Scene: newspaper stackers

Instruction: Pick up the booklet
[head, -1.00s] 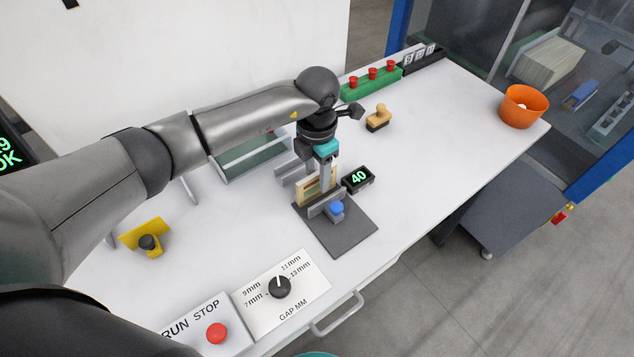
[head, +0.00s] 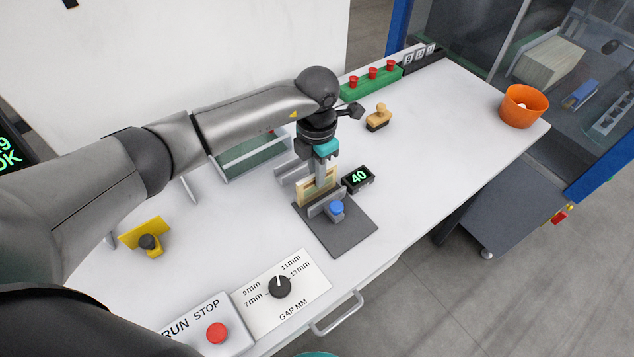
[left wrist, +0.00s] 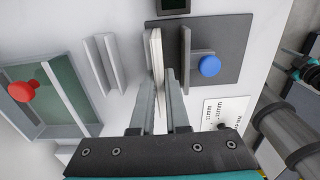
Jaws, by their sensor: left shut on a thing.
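The booklet (head: 306,192) is a thin cream-coloured block standing on edge at the back of a dark grey base plate (head: 344,236). It also shows in the left wrist view (left wrist: 154,52), seen from above. My left gripper (head: 323,187) comes down over the booklet from above. In the left wrist view its two fingers (left wrist: 164,88) are shut on the booklet's near end. A grey upright plate with a blue knob (head: 337,208) stands beside the booklet on the base.
A display reading 40 (head: 358,179) stands right behind the base. A grey slotted holder (head: 290,172) and a glass-sided tray (head: 256,152) are to the left. A gap dial panel (head: 281,288), wooden stamp (head: 378,118) and orange bowl (head: 523,106) stand on the white table.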

